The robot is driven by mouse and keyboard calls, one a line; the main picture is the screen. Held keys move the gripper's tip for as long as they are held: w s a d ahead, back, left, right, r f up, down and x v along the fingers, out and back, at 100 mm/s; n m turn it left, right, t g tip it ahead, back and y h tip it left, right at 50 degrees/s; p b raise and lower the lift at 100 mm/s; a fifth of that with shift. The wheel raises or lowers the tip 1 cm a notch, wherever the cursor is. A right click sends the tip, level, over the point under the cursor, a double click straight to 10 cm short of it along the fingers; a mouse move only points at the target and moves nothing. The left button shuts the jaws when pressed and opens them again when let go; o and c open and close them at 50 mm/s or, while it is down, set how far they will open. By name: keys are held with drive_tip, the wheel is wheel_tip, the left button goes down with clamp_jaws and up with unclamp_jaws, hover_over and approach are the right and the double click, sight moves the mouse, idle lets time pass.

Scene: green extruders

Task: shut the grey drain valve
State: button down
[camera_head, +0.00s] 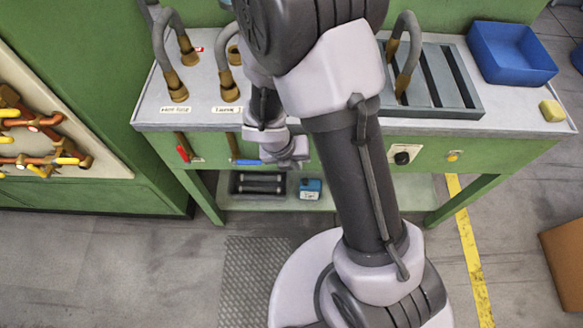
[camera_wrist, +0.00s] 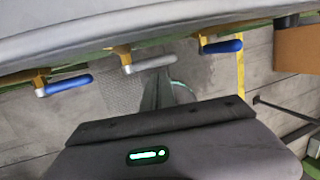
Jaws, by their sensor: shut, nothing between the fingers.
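The grey drain valve (camera_wrist: 148,64) is in the upper middle of the wrist view. Its grey lever sticks out to the right from a brass stem below the bench edge, between two blue-handled valves. My gripper (camera_wrist: 166,80) shows in the wrist view as a narrow dark wedge just below the grey lever. It is shut and empty; a contact with the lever cannot be made out. In the head view my arm covers the front of the bench where the grey valve would be, and the fingertips cannot be made out.
A left blue handle (camera_wrist: 68,85) and a right blue handle (camera_wrist: 222,46) flank the grey one. A red handle (camera_head: 183,151) hangs farther left. The bench top (camera_head: 145,118) carries hoses, a slotted grey tray and a blue bin (camera_head: 510,52). A low shelf (camera_head: 390,190) lies underneath.

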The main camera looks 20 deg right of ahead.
drive_tip(key=shift+w+d+f, duration=0.25)
drive_tip(key=shift+w, duration=0.2)
drive_tip(key=shift+s+d+f, duration=0.25)
drive_tip(key=shift+d+f, duration=0.3)
drive_tip(key=shift+f, duration=0.05)
drive_tip(key=shift+p, duration=0.3)
